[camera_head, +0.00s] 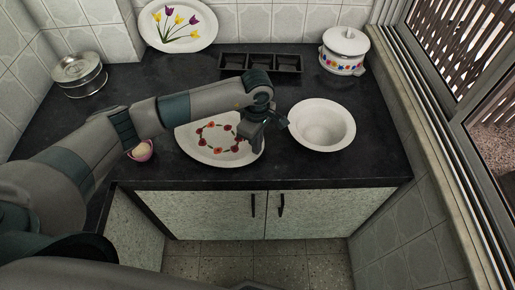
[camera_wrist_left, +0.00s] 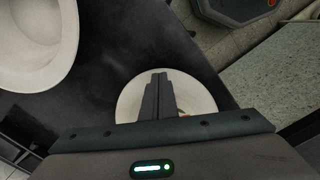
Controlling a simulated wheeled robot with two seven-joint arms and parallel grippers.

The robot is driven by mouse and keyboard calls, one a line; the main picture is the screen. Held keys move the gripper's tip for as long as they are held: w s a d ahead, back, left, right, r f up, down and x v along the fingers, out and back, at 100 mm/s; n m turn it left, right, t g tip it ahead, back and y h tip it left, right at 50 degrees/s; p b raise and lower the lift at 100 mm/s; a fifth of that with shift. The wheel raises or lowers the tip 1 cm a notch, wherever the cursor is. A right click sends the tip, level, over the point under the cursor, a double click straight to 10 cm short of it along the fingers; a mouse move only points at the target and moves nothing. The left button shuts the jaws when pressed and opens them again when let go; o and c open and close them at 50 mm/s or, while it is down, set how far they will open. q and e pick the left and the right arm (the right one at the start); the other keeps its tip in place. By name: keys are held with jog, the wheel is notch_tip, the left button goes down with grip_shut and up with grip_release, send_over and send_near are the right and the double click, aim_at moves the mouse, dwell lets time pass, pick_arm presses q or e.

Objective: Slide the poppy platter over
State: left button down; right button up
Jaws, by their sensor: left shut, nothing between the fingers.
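The poppy platter (camera_head: 220,138) is a white oval plate with a ring of red poppies. It lies on the dark counter near the front edge, left of the white bowl. My left arm crosses over its back edge and hides part of it. My left gripper (camera_head: 261,143) is shut and empty, pointing down at the platter's right end. In the left wrist view the shut fingers (camera_wrist_left: 158,78) overlap the platter (camera_wrist_left: 199,97), hiding its middle. I cannot tell whether they touch it. My right gripper is not in view.
A white bowl (camera_head: 322,125) stands close to the right. A small pink-and-white cup (camera_head: 141,152) is left of the platter. Behind are a black compartment tray (camera_head: 262,62), a lidded pot (camera_head: 344,52), a steel container (camera_head: 79,75) and a tulip platter (camera_head: 178,24) against the wall.

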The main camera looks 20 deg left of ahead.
pick_arm(q)
jog(key=s+d+b, duration=0.1)
jog(key=d, duration=0.2)
jog(key=s+d+b, duration=0.1)
jog(key=d, duration=0.3)
jog(key=s+d+b, duration=0.1)
jog(key=d+b, duration=0.1)
jog(key=d, duration=0.1)
jog(key=shift+s+d, duration=0.2)
jog(key=shift+d, duration=0.1)
jog(key=shift+s+d, duration=0.1)
jog(key=shift+d, duration=0.35)
